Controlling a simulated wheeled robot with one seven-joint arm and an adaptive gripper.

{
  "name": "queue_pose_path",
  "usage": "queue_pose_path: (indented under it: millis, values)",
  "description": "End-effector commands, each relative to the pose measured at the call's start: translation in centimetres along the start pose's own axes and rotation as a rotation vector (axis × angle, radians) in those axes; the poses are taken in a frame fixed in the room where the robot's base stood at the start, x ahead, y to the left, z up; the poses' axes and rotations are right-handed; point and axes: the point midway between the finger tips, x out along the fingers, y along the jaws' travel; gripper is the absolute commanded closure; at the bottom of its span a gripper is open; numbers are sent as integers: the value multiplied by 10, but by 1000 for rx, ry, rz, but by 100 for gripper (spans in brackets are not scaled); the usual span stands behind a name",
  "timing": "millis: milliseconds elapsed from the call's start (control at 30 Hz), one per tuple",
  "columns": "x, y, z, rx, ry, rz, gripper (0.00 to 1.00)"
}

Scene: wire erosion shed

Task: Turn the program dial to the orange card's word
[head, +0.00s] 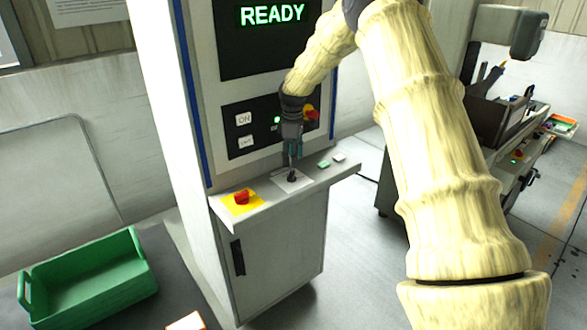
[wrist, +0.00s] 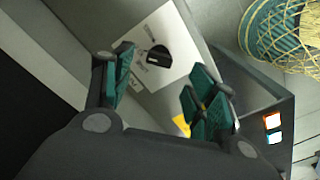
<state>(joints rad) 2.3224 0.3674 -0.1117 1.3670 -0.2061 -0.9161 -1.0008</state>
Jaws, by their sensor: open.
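The program dial (head: 291,177) is a small black knob on a white plate on the machine's ledge. In the wrist view the dial (wrist: 158,55) shows beyond my fingertips, with small marks around it too small to read. My gripper (head: 292,157) points down just above the dial, open, its teal fingers (wrist: 165,88) apart with nothing between them. An orange-edged card (head: 185,322) is cut off at the bottom of the head view. An orange card (wrist: 272,120) also shows in the wrist view; its word is not legible.
A red stop knob (head: 242,197) on a yellow plate sits left of the dial. The screen (head: 272,15) reads READY. A green crate (head: 95,275) stands at lower left. A blue-edged card (wrist: 275,138) lies beside the orange one.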

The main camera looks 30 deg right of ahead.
Motion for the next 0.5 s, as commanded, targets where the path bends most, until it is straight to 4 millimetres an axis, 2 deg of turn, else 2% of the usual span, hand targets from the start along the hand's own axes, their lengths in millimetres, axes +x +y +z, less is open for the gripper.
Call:
queue_pose_path:
  millis: [300,500]
  values:
    - [45,0,1,0,-1,-2,43]
    - [60,0,1,0,-1,-1,43]
